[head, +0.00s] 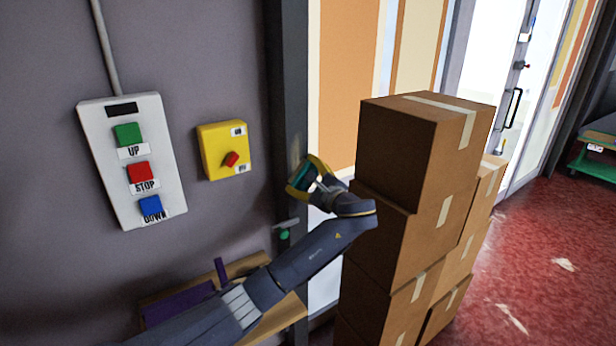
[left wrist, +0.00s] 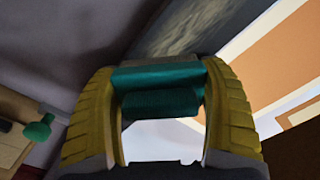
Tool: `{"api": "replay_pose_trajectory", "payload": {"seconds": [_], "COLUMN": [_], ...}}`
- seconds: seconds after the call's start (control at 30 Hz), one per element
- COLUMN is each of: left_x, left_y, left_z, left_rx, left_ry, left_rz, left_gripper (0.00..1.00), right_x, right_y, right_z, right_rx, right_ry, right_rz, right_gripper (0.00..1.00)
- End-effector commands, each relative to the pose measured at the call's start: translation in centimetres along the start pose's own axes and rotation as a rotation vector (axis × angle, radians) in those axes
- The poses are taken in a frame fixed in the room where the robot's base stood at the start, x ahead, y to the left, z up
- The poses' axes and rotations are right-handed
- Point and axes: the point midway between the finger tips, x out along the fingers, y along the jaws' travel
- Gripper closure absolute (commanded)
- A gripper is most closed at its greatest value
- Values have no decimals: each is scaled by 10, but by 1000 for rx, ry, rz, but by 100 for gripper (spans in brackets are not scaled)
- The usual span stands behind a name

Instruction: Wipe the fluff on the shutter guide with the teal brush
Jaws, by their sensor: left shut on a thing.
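The shutter guide (head: 287,80) is the dark upright post in the middle of the head view. It also runs across the top of the left wrist view, with a mottled grey patch (left wrist: 195,25) on it that looks like the fluff. In the head view only a faint pale smear shows on the guide just above my gripper. My left gripper (head: 307,178) is at the guide, its yellow fingers shut on the teal brush (left wrist: 158,88). The brush lies crosswise between the fingers, close to the guide; I cannot tell whether it touches. My right gripper is in neither view.
Stacked cardboard boxes (head: 398,150) stand close right of my left gripper. A control panel (head: 157,204) and a yellow switch box (head: 210,150) are on the wall at left. A green-knobbed latch (head: 284,235) and a wooden shelf (head: 290,312) with a purple item (head: 180,304) are below.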

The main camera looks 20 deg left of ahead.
Motion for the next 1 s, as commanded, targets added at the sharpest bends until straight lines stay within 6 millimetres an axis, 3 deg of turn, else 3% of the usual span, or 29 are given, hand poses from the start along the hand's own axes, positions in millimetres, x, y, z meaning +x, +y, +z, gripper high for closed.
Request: {"api": "replay_pose_trajectory", "payload": {"seconds": [0.47, 1.0], "left_x": [1, -1], "left_y": [17, 0], "left_z": [19, 35], "left_rx": [0, -2], "left_ry": [-3, -4], "left_rz": [2, 1], "left_gripper": [49, 49], "right_x": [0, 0], "right_y": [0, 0], "right_z": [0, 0], "right_rx": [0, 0], "right_ry": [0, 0], "right_rz": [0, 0], "right_gripper": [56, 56]}}
